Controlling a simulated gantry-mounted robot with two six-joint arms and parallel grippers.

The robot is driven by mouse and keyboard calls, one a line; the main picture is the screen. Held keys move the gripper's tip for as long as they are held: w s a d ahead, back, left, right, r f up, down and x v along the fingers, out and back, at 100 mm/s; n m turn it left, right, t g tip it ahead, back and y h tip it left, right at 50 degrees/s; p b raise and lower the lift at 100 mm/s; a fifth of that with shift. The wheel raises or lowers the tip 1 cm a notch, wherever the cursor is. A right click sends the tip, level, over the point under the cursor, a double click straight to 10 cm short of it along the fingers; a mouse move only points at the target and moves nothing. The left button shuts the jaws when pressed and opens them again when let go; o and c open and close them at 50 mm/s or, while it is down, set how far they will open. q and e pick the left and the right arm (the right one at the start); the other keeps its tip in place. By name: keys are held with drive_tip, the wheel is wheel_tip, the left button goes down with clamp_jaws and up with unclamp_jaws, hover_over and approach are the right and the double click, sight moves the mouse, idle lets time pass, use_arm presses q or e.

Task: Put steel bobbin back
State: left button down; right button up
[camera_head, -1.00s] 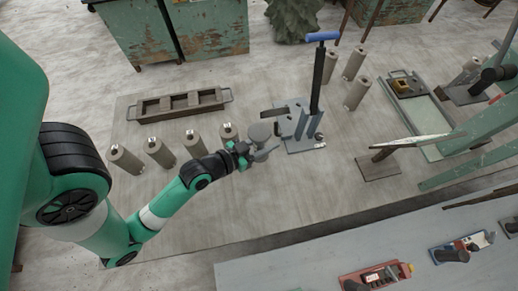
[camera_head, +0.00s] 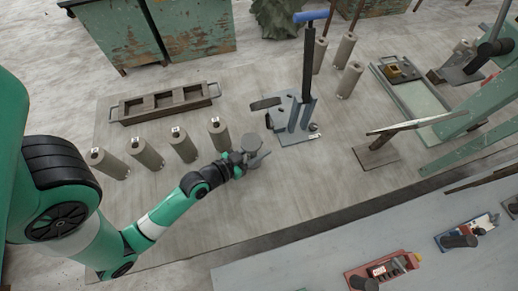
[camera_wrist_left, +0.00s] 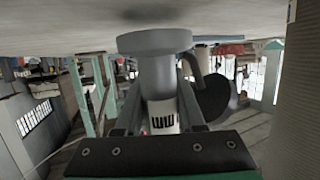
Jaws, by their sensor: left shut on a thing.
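My left gripper (camera_head: 245,157) is shut on a grey steel bobbin (camera_head: 251,142). In the head view it holds the bobbin just right of the nearest beige cylinder and left of the blue-handled stand. In the left wrist view the bobbin (camera_wrist_left: 155,42) shows a wide round flange and a narrower neck, upright between the dark fingers. Its lower part is hidden by the gripper. My right gripper is not in view.
Several beige cylinders (camera_head: 182,145) stand in a row, with a three-compartment wooden tray (camera_head: 212,91) behind. The blue-handled stand (camera_head: 297,137) rises close by. More cylinders (camera_head: 349,80) stand beyond it. Bare tabletop lies in front of my gripper.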

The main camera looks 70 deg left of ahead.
use_arm(q)
drive_tip(key=shift+f+b, duration=0.55)
drive_tip(key=shift+f, duration=0.1)
drive_tip(key=c, duration=0.5)
unclamp_jaws()
drive_tip(key=shift+s+f, duration=0.1)
drive_tip(key=shift+f, duration=0.1)
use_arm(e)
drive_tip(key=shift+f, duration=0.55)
